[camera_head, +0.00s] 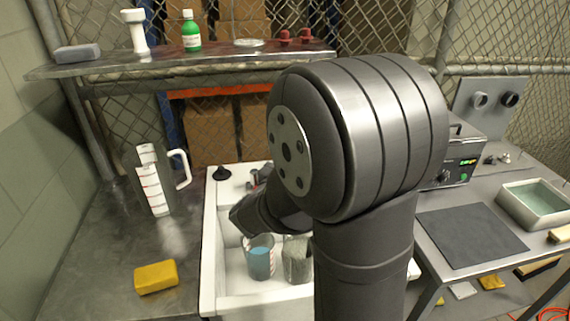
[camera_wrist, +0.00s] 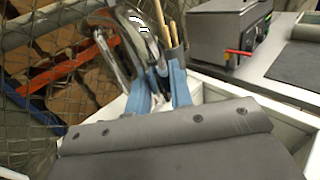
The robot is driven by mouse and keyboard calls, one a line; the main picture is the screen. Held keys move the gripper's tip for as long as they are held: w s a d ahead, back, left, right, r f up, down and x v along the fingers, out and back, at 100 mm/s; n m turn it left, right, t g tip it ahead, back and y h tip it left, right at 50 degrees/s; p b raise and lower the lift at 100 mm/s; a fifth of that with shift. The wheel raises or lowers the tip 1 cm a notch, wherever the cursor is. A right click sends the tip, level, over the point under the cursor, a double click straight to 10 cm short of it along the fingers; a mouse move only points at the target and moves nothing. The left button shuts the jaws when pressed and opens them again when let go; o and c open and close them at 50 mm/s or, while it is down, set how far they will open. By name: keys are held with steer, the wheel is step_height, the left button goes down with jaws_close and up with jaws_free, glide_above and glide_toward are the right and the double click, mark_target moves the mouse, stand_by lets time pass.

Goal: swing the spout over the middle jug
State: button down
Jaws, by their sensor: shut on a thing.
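My gripper (camera_wrist: 161,80) shows in the wrist view with its blue fingers closed around a shiny chrome tube, the spout (camera_wrist: 136,22). The spout curves up above the fingers. In the head view my own arm hides the gripper and most of the spout. Inside the white sink (camera_head: 212,225) stand a jug with blue liquid (camera_head: 261,262) and, just right of it, a clear greyish jug (camera_head: 296,262). My arm covers the sink to the right of them, so I cannot tell which jug is the middle one or where the spout's outlet points.
A black plug (camera_head: 222,173) lies on the sink's back rim. A grey machine (camera_head: 455,160) and a dark mat (camera_head: 468,235) are on the right table. A shelf (camera_head: 215,58) runs behind.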

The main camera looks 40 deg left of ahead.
steer(key=shift+w+d, duration=0.45)
steer(key=shift+d, duration=0.05)
steer(key=c, duration=1.3)
jaws_free()
steer(key=s, duration=0.5)
steer(key=s+d, duration=0.1)
steer(key=s, duration=1.1)
steer(key=shift+s+d, duration=0.2)
steer(key=shift+w, duration=0.1)
steer(key=w, duration=0.5)
steer(key=w+a, duration=0.1)
steer(key=w, duration=1.1)
steer(key=shift+a, duration=0.25)
